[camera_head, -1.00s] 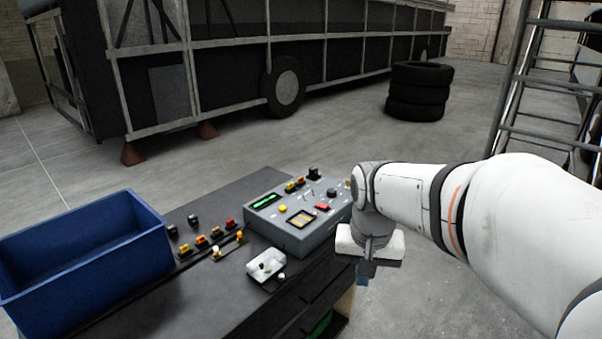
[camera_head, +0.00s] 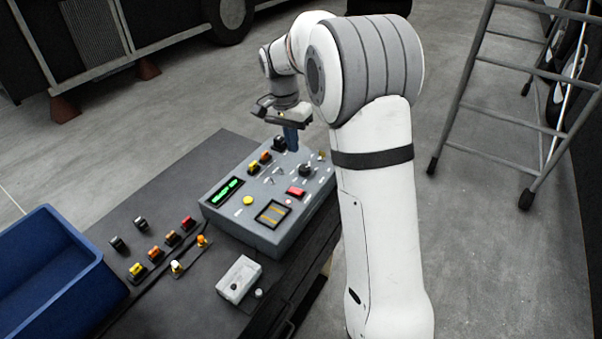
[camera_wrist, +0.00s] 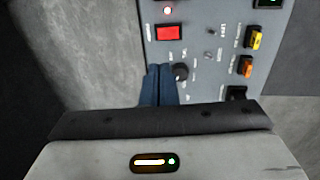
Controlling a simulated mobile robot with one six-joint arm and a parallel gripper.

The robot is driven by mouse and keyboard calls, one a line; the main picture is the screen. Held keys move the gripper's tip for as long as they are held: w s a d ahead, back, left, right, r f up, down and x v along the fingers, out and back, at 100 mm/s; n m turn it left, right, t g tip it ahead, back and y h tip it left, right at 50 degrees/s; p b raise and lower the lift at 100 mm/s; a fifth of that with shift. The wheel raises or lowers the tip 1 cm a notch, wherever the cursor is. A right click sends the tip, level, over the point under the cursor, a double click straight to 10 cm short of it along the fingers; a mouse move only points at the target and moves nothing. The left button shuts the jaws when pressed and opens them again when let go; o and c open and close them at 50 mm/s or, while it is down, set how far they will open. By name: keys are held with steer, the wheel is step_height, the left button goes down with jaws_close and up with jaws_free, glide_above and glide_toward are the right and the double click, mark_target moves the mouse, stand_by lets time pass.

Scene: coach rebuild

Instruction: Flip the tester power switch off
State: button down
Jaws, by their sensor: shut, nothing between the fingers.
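The tester (camera_head: 225,215) is a grey box on the dark bench, with a lit green display (camera_head: 223,191) on its sloped face. I cannot read which label marks power. My gripper (camera_head: 291,146) points down over the tester's far side. In the wrist view its blue fingers (camera_wrist: 159,68) are together and empty, next to a black knob (camera_wrist: 181,72) and apart from the red switch. I cannot tell whether they touch the panel.
A blue bin (camera_head: 75,243) stands on the bench (camera_head: 115,215) at left. Loose switches (camera_head: 154,254) and a white box (camera_head: 239,279) lie before the tester. A ladder (camera_head: 467,85) stands at right, with clear floor between.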

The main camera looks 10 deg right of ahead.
steer(key=shift+s+d, duration=0.1)
steer(key=p, duration=0.3)
glide_toward(302, 191)
steer(key=f, duration=0.6)
steer(key=shift+s+d+f, duration=0.35)
steer(key=shift+s+f, duration=0.05)
